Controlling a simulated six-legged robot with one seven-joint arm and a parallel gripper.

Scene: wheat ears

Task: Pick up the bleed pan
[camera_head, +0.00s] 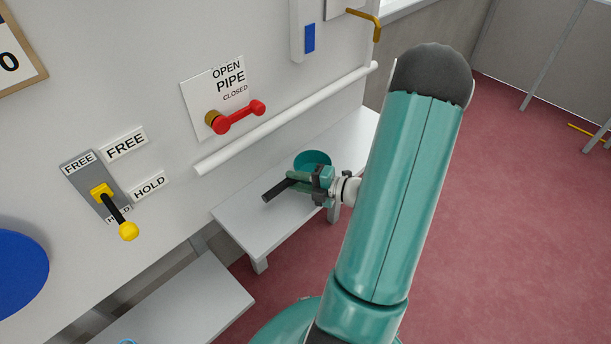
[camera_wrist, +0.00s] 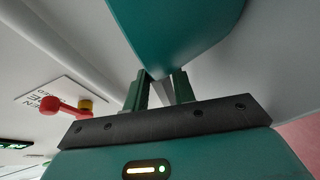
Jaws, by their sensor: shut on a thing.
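The bleed pan (camera_head: 312,158) is a round teal bowl over the white bench by the wall in the head view. The fingers hide the exact grip point. I cannot tell whether the pan touches the bench.
The white bench (camera_head: 245,215) stands against the wall. Above it are a white rail (camera_head: 285,120) and a red valve handle (camera_head: 238,117) by an OPEN/CLOSED PIPE sign. A yellow-knobbed lever (camera_head: 115,210) is at left. Red floor (camera_head: 520,220) lies open at right.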

